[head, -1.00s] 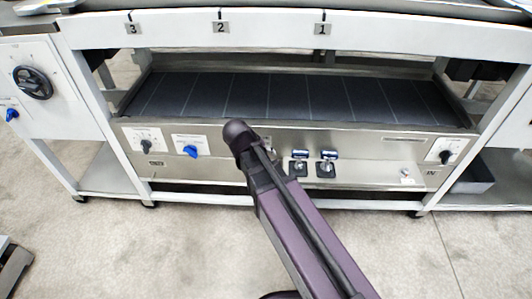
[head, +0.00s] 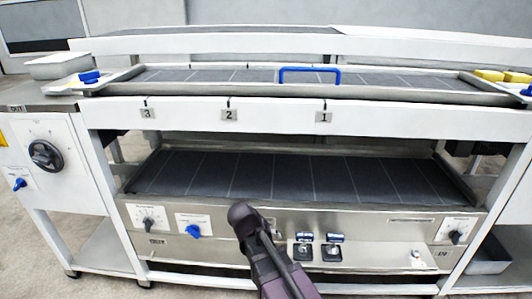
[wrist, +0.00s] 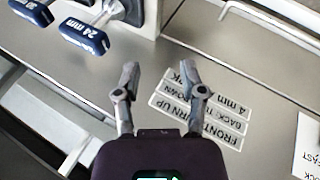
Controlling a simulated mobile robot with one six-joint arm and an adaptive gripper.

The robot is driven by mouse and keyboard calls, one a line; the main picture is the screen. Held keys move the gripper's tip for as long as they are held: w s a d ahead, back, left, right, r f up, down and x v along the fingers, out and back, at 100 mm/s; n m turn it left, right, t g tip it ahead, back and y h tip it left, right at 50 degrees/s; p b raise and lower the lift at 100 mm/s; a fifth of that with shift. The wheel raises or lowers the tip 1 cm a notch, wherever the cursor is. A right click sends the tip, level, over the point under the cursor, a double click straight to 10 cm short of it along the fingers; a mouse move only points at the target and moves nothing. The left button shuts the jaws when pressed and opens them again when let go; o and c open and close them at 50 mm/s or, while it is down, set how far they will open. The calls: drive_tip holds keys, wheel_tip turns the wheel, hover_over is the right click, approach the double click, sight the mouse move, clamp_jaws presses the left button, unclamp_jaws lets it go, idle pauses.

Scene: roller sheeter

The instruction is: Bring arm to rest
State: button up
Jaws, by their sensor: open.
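My arm (head: 265,255) rises from the bottom of the head view, in front of the lower steel panel of the roller sheeter. Its dark rounded joint is uppermost, and my gripper cannot be made out there. In the wrist view my gripper (wrist: 159,74) is open, with nothing between its fingers. It is over the steel panel, beside a label plate (wrist: 205,105) reading "FRONT", "BACK" and "4 mm". Two blue-ended handles, one marked "24 mm" (wrist: 85,36), are at the upper left, apart from the fingers.
The sheeter's lower dark belt (head: 290,178) and upper belt (head: 220,76) with a blue bar (head: 310,76) lie beyond my arm. A black handwheel (head: 45,155) is at left, yellow blocks (head: 490,75) at right.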

drive_tip(key=s+d+f+m+g+y, duration=0.1)
drive_tip(key=s+d+g+y, duration=0.2)
drive_tip(key=d, duration=0.4)
drive_tip(key=s+d+f+m+g+y, duration=0.1)
drive_tip(key=s+d+f+y, duration=0.1)
drive_tip(key=s+d, duration=0.45)
wheel_tip(320, 180, up, 37)
drive_tip(key=w+d+p, duration=0.1)
drive_tip(key=p, duration=3.6)
drive_tip(key=shift+w+d+r, duration=0.15)
drive_tip(key=shift+w+r, duration=0.05)
drive_tip(key=shift+w, duration=0.1)
